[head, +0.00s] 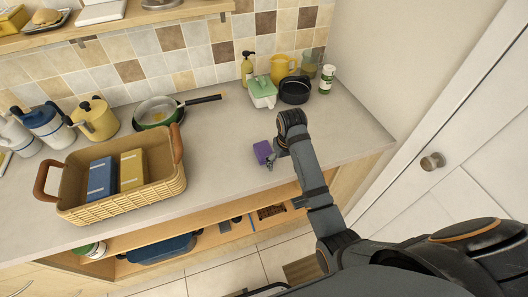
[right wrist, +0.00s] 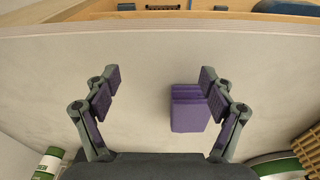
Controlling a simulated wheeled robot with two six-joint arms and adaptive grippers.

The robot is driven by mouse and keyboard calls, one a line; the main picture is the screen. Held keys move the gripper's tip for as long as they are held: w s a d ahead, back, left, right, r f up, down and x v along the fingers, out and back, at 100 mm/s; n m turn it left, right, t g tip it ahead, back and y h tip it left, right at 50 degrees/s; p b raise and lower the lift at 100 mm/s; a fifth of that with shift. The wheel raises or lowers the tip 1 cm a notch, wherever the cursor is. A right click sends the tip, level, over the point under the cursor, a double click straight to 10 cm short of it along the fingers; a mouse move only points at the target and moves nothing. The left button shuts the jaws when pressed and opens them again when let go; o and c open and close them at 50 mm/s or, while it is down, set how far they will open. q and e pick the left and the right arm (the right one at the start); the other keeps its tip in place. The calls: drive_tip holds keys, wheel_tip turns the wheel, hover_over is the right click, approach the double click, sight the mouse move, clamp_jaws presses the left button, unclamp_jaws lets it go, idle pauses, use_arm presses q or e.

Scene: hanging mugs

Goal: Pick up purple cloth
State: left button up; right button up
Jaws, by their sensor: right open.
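The purple cloth (head: 263,152) looks like a small folded block and lies on the grey counter (head: 222,150), near its front edge. My right gripper (head: 274,160) is over the counter right beside the cloth, partly hidden by its own wrist in the head view. In the right wrist view my right gripper (right wrist: 160,82) is open, with a wide gap between its fingers. The cloth (right wrist: 188,108) shows in that gap, close against the right-hand finger; I cannot tell whether they touch. My left gripper is not in view.
A wicker basket (head: 125,200) with blue and yellow boxes stands to the left. A pan (head: 158,111) is behind it. A black pot (head: 295,90), yellow pitcher (head: 282,66) and green-lidded container (head: 262,92) stand at the back right. The counter around the cloth is clear.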

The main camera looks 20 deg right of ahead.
drive_tip(key=g, duration=0.1)
approach(263, 147)
drive_tip(key=shift+n, duration=0.3)
wheel_tip(263, 147, down, 7)
drive_tip(key=b, duration=0.6)
drive_tip(key=shift+w+d+r+b, duration=0.1)
drive_tip(key=shift+d+r+b, duration=0.05)
drive_tip(key=shift+b, duration=0.25)
drive_tip(key=shift+f, duration=0.3)
drive_tip(key=shift+f+p, duration=0.5)
drive_tip(key=shift+f, duration=1.05)
drive_tip(key=shift+r, duration=0.1)
drive_tip(key=c, duration=1.2)
